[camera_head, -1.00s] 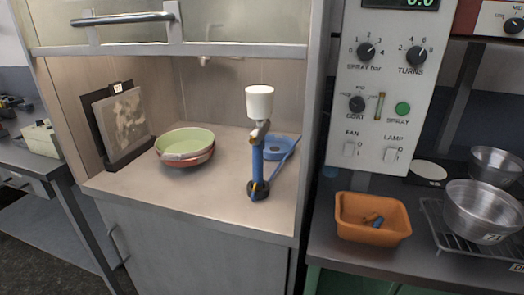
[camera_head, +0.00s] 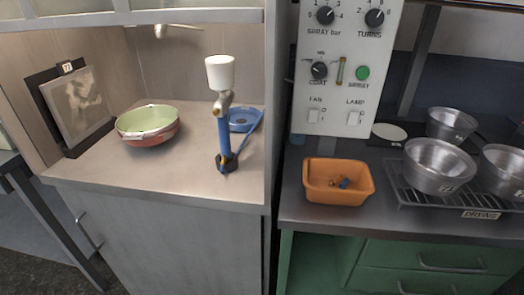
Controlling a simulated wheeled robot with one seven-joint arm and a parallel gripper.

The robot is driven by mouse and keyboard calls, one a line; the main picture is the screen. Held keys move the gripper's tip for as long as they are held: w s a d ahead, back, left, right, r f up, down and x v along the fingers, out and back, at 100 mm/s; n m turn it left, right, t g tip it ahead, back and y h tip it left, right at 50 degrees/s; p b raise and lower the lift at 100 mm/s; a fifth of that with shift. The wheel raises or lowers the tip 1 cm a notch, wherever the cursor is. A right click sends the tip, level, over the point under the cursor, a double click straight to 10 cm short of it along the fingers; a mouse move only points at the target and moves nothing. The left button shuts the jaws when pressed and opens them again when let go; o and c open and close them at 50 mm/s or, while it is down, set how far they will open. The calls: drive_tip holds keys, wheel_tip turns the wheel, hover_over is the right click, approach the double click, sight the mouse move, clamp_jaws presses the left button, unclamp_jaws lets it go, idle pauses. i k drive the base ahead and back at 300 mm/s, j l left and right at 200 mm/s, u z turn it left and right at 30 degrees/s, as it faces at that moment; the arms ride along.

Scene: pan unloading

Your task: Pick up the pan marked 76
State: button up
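Several round silver metal pans stand at the right. One pan (camera_head: 436,160) sits on the wire drying rack and has a small tag on its front; the tag is too small to read surely. A second pan (camera_head: 503,165) stands to its right, partly cut by the picture edge, also with a small unreadable tag. A third pan (camera_head: 450,121) stands behind them, with no readable mark. I cannot tell which one is marked 76. My gripper is not in view.
The rack (camera_head: 412,196) carries a "DRYING" label. An orange tray (camera_head: 338,198) with small items stands left of it. A control panel (camera_head: 345,75) rises behind. In the left hood are a spray gun (camera_head: 224,130), a green-and-red bowl stack (camera_head: 148,137) and a framed panel (camera_head: 78,105).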

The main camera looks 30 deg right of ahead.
sight(146, 122)
drive_tip(key=i+j, duration=0.15)
drive_tip(key=j, duration=0.25)
drive_tip(key=i+j, duration=0.2)
drive_tip(key=j, duration=0.2)
drive_tip(key=i+j, duration=0.15)
drive_tip(key=j, duration=0.25)
drive_tip(key=i+j, duration=0.95)
drive_tip(key=j, duration=0.1)
